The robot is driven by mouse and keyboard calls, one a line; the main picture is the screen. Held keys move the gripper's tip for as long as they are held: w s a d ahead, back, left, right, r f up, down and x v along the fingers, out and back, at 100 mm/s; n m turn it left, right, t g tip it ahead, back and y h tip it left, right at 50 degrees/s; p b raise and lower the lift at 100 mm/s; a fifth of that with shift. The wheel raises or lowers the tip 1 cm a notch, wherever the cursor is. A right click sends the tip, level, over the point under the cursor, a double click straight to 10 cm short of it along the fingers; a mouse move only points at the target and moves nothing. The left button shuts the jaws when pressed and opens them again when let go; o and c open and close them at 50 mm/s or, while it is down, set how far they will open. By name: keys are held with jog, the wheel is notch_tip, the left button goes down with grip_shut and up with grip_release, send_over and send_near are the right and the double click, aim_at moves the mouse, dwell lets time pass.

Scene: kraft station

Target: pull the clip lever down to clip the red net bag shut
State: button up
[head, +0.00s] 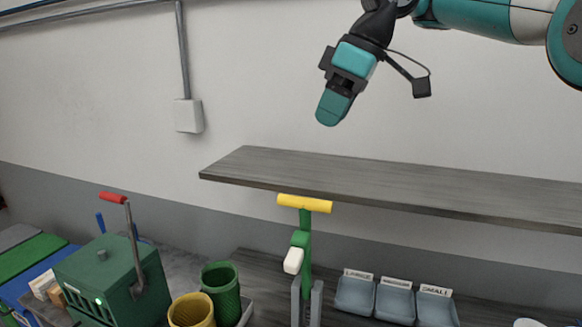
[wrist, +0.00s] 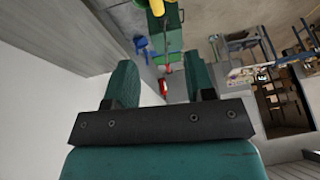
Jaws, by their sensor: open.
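A green box-shaped machine (head: 110,280) stands at the lower left of the head view. A grey lever with a red grip (head: 113,197) rises upright at its side. A green post with a yellow T-handle (head: 304,203) and a white block (head: 293,260) stands at the middle; I cannot tell which of the two levers is the clip lever. No red net bag can be made out. My gripper (head: 333,108) is high above the shelf, apart from everything. In the wrist view its two fingers (wrist: 162,75) are spread and empty, with a small red thing (wrist: 165,87) far behind them.
A long grey shelf (head: 400,190) juts from the wall below my gripper, behind the yellow handle. A green cup (head: 221,290) and a yellow cup (head: 191,311) stand beside the machine. Labelled grey bins (head: 395,302) are at the lower right. The air around my gripper is clear.

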aim_at(291, 196)
jog(key=b+x, duration=0.4)
jog(key=x, duration=0.1)
jog(key=b+x, duration=0.4)
jog(key=x, duration=0.2)
jog(key=b+x, duration=0.4)
jog(key=x, duration=0.2)
jog(key=shift+w, duration=0.35)
grip_shut()
